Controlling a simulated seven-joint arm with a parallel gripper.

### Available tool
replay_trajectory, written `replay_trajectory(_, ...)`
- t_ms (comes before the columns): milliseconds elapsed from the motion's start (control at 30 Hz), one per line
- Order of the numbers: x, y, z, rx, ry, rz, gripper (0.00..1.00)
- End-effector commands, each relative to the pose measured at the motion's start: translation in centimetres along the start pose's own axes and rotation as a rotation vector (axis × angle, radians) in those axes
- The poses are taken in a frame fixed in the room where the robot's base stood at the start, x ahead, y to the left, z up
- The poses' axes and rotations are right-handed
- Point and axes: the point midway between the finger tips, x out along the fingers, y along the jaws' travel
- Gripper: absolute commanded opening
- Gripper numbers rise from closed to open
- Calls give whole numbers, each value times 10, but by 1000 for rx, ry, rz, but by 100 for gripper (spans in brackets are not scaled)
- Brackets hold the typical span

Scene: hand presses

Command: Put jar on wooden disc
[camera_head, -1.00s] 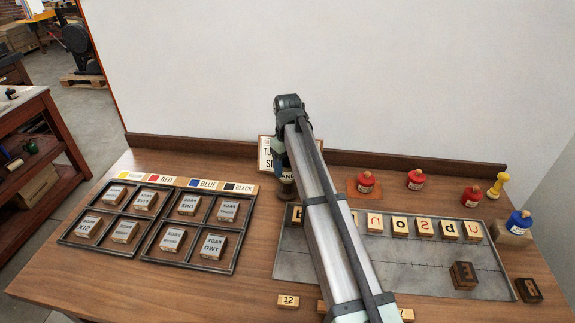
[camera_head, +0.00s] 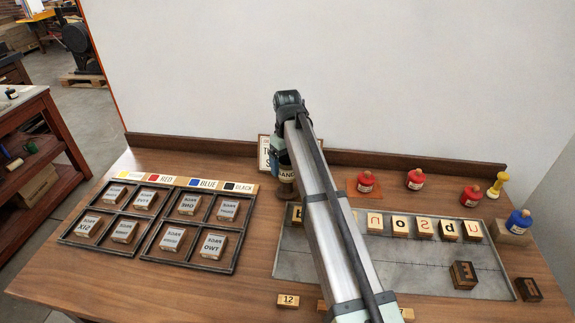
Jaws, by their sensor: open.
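A brown jar (camera_head: 287,187) with a cream label, partly reading "AND", stands upright at the back middle of the table. My arm hides its right side. My gripper (camera_head: 277,158) is open, just above and slightly left of the jar's top in the picture; I cannot tell whether they touch. I cannot make out a wooden disc; whether one lies under the jar is unclear.
A sign (camera_head: 264,153) stands behind the jar. A divided tray (camera_head: 139,234) of labelled blocks lies left, and a grey metal plate (camera_head: 400,270) with letter blocks lies right. A yellow pawn-shaped piece (camera_head: 497,185) stands at the far right. Bare tabletop shows between tray and plate.

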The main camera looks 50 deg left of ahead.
Motion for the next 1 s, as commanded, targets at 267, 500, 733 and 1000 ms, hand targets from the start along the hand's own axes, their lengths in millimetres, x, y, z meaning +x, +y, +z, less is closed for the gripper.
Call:
replay_trajectory(267,-51,1,-2,0,3,1,90)
replay_trajectory(500,-90,0,-1,0,1,1,90)
replay_trajectory(733,-108,0,0,0,1,0,90)
replay_trajectory(1000,-111,0,0,0,0,0,90)
